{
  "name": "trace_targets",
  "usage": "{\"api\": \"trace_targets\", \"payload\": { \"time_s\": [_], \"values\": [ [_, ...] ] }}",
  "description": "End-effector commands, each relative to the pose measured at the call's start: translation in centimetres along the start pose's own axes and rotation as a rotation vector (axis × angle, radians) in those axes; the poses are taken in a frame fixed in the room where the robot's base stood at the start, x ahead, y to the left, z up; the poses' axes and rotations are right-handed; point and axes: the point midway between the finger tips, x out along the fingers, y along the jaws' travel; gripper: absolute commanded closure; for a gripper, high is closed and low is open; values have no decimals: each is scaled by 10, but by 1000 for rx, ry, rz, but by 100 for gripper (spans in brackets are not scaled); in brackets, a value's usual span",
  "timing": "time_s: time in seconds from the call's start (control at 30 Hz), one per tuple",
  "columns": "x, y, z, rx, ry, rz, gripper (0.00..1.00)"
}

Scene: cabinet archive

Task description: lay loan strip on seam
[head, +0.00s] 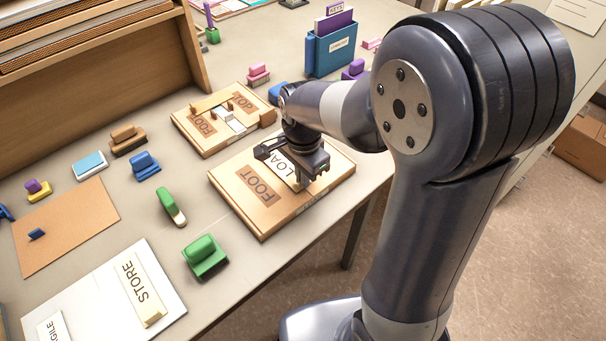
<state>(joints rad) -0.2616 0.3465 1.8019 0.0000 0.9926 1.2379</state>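A pale strip lettered "LOA", the rest covered (281,170), is at the top of a flat cardboard box (264,226) near the table's front edge. It lies beside a brown "FOOT" label (258,187) on the same box. My gripper (304,184) points down over the right part of the strip and hides its end letters. I cannot tell whether the fingers are open or closed on the strip, or whether the strip rests flat on the box. The seam cannot be made out clearly.
A second flat box (199,142) with labels and wooden pieces lies behind. A "STORE" strip (143,287) lies on a white board (172,309) at front left. Green stamps (205,256), a blue stamp (145,165) and a blue bin (331,50) stand around.

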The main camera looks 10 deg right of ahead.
Motion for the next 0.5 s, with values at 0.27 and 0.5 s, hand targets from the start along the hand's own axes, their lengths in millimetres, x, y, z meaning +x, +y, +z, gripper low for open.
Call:
{"api": "trace_targets", "payload": {
  "time_s": [0.27,0.5],
  "values": [
    [0,0,0,0,0,0,80],
    [0,0,0,0,0,0,71]
  ]
}}
